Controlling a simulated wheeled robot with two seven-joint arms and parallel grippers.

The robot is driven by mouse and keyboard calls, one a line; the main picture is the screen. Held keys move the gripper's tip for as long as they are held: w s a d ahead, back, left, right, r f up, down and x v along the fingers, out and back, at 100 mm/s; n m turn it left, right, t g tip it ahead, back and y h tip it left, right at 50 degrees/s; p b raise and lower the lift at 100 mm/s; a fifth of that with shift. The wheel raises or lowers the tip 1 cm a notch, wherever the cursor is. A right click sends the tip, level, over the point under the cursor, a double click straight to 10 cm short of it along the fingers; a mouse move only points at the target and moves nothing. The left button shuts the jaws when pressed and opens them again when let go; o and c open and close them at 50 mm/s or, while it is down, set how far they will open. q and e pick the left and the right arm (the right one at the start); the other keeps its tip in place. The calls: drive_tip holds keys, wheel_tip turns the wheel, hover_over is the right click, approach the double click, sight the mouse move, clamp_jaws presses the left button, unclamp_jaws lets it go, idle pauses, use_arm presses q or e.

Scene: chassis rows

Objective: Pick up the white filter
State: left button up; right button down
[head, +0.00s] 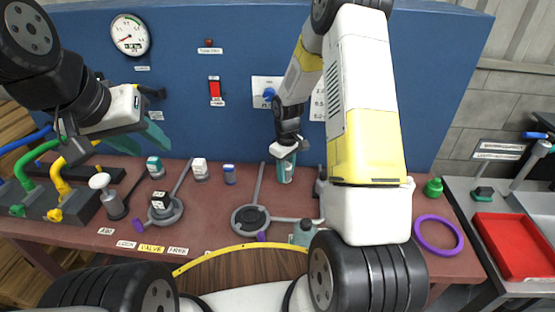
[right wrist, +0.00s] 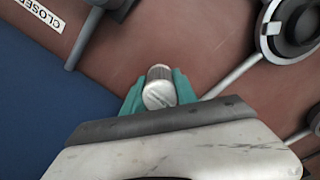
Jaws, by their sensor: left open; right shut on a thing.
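The white filter (right wrist: 159,88), a small cylinder with a white end and grey ribbed side, sits between the teal fingers of my right gripper (right wrist: 158,95) in the right wrist view. The fingers press on it from both sides. In the head view my right gripper (head: 285,172) is low at the back of the red-brown table, mostly hiding the filter. My left gripper (head: 140,143) is open and empty, above the table's left part.
Round grey fixtures with levers (head: 250,218) stand nearer. A purple ring (head: 438,235) and red tray (head: 515,255) are at right. A blue panel (head: 230,110) rises behind.

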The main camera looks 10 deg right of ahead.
wheel_tip(320, 180, up, 2)
drive_tip(key=shift+r, duration=0.2)
drive_tip(key=s+d, duration=0.2)
drive_tip(key=s, duration=0.3)
drive_tip(key=s+d+r, duration=0.1)
drive_tip(key=s, duration=0.4)
drive_tip(key=s+d, duration=0.2)
drive_tip(key=s, duration=0.3)
drive_tip(key=shift+d+r, duration=0.3)
drive_tip(key=shift+d, duration=0.05)
